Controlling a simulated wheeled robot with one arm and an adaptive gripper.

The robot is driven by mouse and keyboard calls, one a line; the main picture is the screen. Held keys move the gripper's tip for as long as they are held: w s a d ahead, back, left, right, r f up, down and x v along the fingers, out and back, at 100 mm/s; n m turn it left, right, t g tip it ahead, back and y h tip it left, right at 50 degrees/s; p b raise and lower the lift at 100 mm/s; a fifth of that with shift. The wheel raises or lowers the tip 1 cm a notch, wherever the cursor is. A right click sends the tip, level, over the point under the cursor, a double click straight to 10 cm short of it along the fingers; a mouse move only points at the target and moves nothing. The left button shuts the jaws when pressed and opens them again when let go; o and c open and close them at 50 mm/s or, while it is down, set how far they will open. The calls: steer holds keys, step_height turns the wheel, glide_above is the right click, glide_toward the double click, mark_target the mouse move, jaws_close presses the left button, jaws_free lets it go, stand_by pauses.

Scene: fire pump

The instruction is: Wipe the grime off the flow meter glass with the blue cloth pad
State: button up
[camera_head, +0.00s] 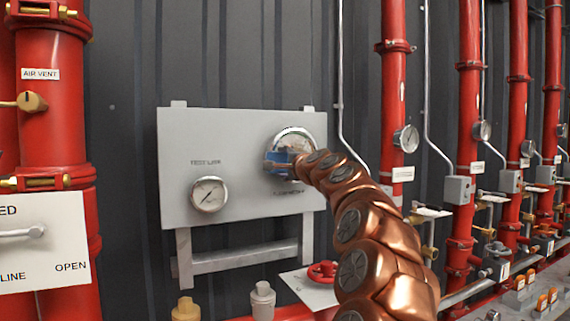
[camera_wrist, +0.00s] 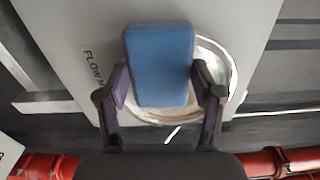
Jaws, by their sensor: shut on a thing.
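The flow meter (camera_head: 297,136) is a round silver-rimmed gauge at the upper right of a grey panel in the head view. Brownish marks show on the visible part of its glass. In the wrist view, its rim (camera_wrist: 233,68) shows behind the blue cloth pad (camera_wrist: 160,65). My gripper (camera_wrist: 160,88) is shut on the pad, one finger on each side. In the head view, the pad (camera_head: 280,160) is in front of the lower left of the meter. Much of the glass is hidden by the pad; I cannot tell whether they touch.
A second gauge (camera_head: 209,194) sits lower left on the grey panel (camera_head: 240,205). A red valve handwheel (camera_head: 322,271) is below the panel, near my arm. Red pipes (camera_head: 392,110) stand to the right, and a large red pipe (camera_head: 52,120) stands at the left.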

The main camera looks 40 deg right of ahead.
steer(key=shift+d, duration=0.1)
steer(key=s+d+r+p, duration=0.1)
steer(key=d+p, duration=0.1)
steer(key=d, duration=0.3)
steer(key=s+d+p, duration=0.2)
steer(key=d+p, duration=0.1)
steer(key=d, duration=0.2)
steer(key=shift+s+d+r+p, duration=0.2)
steer(key=shift+s+r+p, duration=0.1)
steer(key=shift+r+p, duration=0.1)
stand_by(1.2)
steer(key=shift+a, duration=0.1)
